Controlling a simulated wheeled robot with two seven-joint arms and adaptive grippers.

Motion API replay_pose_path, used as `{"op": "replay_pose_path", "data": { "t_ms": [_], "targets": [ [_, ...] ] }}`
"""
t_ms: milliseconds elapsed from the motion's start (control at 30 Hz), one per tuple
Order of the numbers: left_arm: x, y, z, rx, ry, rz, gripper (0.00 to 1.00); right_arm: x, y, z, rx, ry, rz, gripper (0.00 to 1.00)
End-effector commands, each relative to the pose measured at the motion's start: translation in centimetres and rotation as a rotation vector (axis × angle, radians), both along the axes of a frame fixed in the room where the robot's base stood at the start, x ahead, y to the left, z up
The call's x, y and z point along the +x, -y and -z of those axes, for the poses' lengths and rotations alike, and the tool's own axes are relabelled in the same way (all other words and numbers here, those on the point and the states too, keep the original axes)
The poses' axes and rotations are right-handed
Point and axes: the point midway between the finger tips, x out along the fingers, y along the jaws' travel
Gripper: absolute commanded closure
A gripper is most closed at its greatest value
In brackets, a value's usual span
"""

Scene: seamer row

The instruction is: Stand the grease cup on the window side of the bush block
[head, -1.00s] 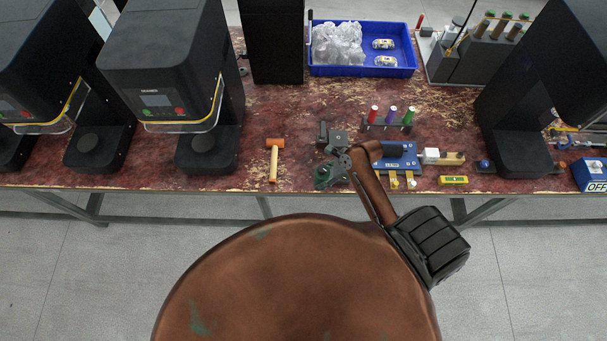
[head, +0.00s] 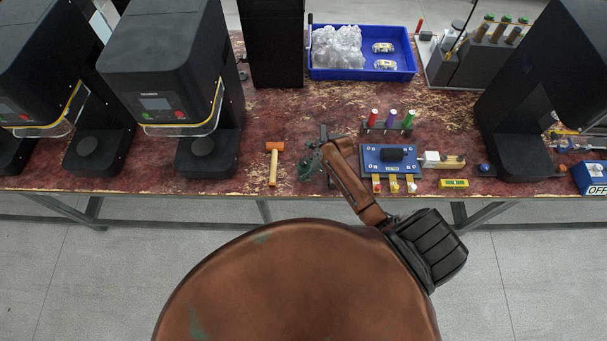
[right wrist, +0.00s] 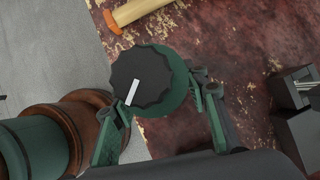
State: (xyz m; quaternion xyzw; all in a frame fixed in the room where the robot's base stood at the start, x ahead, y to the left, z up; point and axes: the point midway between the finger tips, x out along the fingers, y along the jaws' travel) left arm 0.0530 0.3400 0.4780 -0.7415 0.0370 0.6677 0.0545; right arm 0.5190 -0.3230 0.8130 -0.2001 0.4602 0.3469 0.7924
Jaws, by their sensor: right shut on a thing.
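The grease cup, a round green body with a black knurled cap and a white mark (right wrist: 139,82), is between the fingers of my right gripper (right wrist: 160,115) in the right wrist view. My right gripper is shut on it. In the head view my right gripper (head: 311,164) is over the table's front part, right of the mallet; the cup is hard to tell from the green fingers there. A black block sits on a blue plate (head: 371,155) to the right of the gripper. I cannot tell for sure which block is the bush block. My left gripper is out of view.
An orange-headed mallet (head: 273,164) lies left of the gripper. Dark blocks (right wrist: 299,128) stand at the right wrist view's right edge. A rack (head: 387,130) holds red, purple and green handles. A blue tray (head: 361,73) and tall black machines (head: 165,70) stand around.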

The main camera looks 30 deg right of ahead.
Motion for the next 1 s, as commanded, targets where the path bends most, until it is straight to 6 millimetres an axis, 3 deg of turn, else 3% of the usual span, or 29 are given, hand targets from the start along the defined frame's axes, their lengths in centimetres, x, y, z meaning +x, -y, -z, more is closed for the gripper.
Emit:
{"op": "replay_pose_path", "data": {
  "t_ms": [300,667,700,1000],
  "targets": [
    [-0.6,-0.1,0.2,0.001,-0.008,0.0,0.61,0.5,0.0,3.4,-0.001,0.0,0.0,0.87],
    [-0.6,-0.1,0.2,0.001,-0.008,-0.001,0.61,0.5,0.0,3.8,0.0,0.001,0.0,0.87],
    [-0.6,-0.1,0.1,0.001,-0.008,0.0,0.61,0.5,0.0,3.9,-0.001,0.001,0.0,0.58],
    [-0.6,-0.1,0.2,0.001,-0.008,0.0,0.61,0.5,0.0,3.8,-0.001,0.001,0.0,0.41]
  ]
}}
